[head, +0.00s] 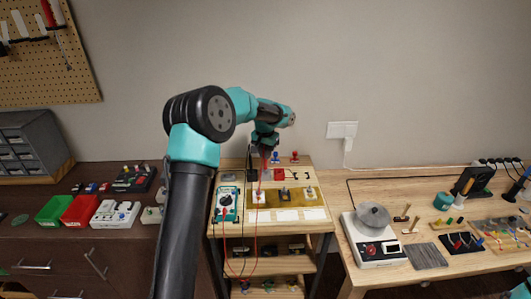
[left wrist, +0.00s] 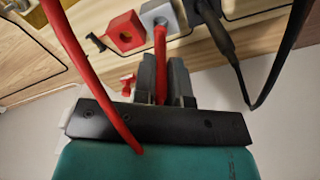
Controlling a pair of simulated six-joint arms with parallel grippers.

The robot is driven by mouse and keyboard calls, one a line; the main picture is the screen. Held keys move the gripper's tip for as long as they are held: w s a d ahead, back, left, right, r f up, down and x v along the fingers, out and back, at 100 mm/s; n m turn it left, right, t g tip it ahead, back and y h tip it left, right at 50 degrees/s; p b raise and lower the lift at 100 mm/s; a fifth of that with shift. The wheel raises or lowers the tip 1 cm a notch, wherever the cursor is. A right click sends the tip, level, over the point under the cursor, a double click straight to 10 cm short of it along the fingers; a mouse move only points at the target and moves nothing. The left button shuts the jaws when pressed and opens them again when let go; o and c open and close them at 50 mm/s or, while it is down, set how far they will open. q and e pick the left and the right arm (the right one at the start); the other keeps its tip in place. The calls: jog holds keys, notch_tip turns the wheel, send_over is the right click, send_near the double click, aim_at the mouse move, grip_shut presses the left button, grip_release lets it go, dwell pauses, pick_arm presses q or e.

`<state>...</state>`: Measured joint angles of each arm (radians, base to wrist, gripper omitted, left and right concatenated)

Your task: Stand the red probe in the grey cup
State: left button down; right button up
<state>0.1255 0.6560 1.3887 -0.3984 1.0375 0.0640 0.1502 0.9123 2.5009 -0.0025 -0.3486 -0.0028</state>
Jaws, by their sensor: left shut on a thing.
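My left gripper (head: 265,154) is over the small bench in the head view. In the left wrist view its fingers (left wrist: 166,85) are shut on the red probe (left wrist: 160,52). The probe's far end meets the opening of the grey cup (left wrist: 160,12); I cannot tell how deep it sits, or whether it is just above. A red cable (left wrist: 80,55) loops past the gripper. In the head view the gripper largely hides the probe, and the grey cup is too small to make out. My right gripper is not in view.
A red holder (left wrist: 127,33) stands beside the grey cup, and a black probe (left wrist: 215,30) with its cable is on the other side. The multimeter (head: 227,204) lies at the bench's left.

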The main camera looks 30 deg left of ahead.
pick_arm(q)
jog(key=shift+f, duration=1.45)
jog(key=c, duration=1.1)
grip_release()
jog(key=shift+o, duration=0.5)
jog(key=o, duration=0.3)
jog(key=shift+r, duration=0.15)
jog(key=shift+r, duration=3.4)
